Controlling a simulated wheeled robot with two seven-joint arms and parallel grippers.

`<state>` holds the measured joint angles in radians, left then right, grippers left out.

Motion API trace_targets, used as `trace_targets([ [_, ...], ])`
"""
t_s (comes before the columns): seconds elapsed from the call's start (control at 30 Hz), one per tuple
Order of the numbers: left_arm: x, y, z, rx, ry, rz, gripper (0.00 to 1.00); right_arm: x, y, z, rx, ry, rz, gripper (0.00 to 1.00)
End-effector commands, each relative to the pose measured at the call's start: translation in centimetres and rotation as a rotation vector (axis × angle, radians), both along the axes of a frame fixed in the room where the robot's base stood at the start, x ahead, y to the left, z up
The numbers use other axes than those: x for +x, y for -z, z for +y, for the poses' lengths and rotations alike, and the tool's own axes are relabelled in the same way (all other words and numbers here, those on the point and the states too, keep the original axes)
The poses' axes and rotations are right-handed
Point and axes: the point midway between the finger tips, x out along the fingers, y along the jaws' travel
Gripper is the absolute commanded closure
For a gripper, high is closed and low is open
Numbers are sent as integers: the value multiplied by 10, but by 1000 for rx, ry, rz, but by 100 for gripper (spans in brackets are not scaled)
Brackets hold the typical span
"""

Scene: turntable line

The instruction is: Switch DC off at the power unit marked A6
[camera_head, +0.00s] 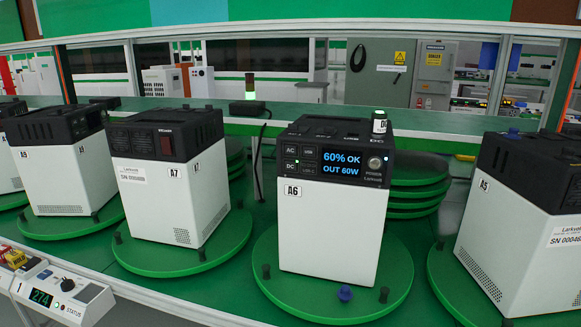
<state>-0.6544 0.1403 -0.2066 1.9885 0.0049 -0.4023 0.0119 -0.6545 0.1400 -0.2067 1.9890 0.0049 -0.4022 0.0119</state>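The power unit marked A6 (330,225) stands upright on a green round turntable (265,290) right of centre, its front facing me. It has a white lower body and a black top. Its lit display (342,163) reads "60% OK" and "OUT 60W". Left of the display are the AC button (290,150) and the DC button (290,165), with a USB button (309,152) beside them. Small green light shows near the DC button. A round knob (375,163) is right of the display. Neither of my grippers is in view.
Unit A7 (165,195) and unit A9 (65,175) stand on turntables to the left, unit A5 (515,235) to the right. A small labelled cylinder (379,122) stands on A6's top. A control box (60,290) is at front left. Space before A6's front looks clear.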

Motion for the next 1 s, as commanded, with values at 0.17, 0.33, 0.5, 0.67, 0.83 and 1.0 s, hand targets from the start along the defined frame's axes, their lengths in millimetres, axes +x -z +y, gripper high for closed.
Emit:
trace_targets([
  [0.17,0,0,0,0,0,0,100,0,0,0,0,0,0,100],
  [0.33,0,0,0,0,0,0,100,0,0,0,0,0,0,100],
  [0.5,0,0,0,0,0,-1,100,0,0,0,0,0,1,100],
  [0.67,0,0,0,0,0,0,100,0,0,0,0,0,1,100],
  [0.83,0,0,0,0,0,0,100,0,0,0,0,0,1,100],
  [1.0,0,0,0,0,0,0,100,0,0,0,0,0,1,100],
])
